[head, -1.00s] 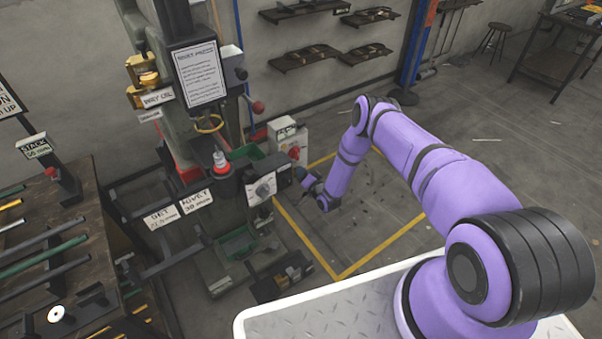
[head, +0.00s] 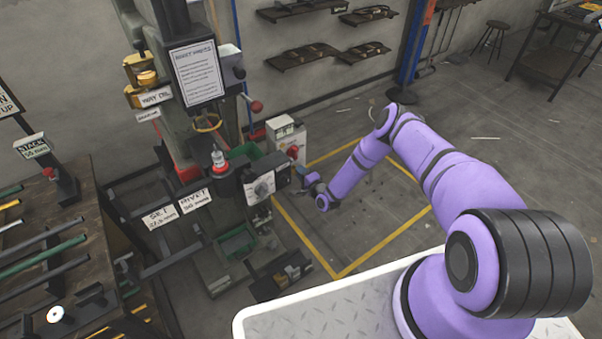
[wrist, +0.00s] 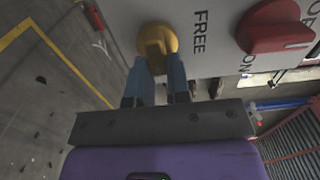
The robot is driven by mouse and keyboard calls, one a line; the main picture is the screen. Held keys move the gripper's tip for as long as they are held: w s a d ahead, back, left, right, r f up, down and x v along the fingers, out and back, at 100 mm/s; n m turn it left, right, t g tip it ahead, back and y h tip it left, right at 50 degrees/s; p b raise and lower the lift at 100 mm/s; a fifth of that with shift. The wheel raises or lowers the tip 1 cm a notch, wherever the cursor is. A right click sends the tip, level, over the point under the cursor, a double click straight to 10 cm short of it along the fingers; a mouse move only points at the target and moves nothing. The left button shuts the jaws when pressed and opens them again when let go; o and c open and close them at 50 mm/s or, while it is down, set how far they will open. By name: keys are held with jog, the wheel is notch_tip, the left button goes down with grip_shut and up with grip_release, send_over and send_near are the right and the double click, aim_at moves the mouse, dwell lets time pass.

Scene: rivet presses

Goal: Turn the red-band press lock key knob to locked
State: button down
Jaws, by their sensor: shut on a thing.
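In the wrist view a yellow round knob (wrist: 157,36) with a raised grip bar sits on a light grey panel (wrist: 205,52), beside the printed word FREE. My gripper (wrist: 157,66) is shut on this knob with its two blue fingers on either side of the grip bar. In the head view my gripper (head: 308,182) is small and dark at the right side of the rivet press (head: 203,130). The knob is not visible there. I cannot read a locked mark in either view.
A red knob (wrist: 278,27) with part of the word ON sits on the same panel, right of FREE. In the head view a white control box (head: 286,133) stands beside the press. Open floor within yellow lines (head: 368,250) lies to the right.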

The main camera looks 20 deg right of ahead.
jog(key=shift+s+f, duration=0.1)
dwell(0.4)
jog(key=c, duration=1.1)
grip_release()
jog(key=v, duration=1)
jog(key=shift+s+d, duration=0.15)
jog(key=shift+s, duration=0.25)
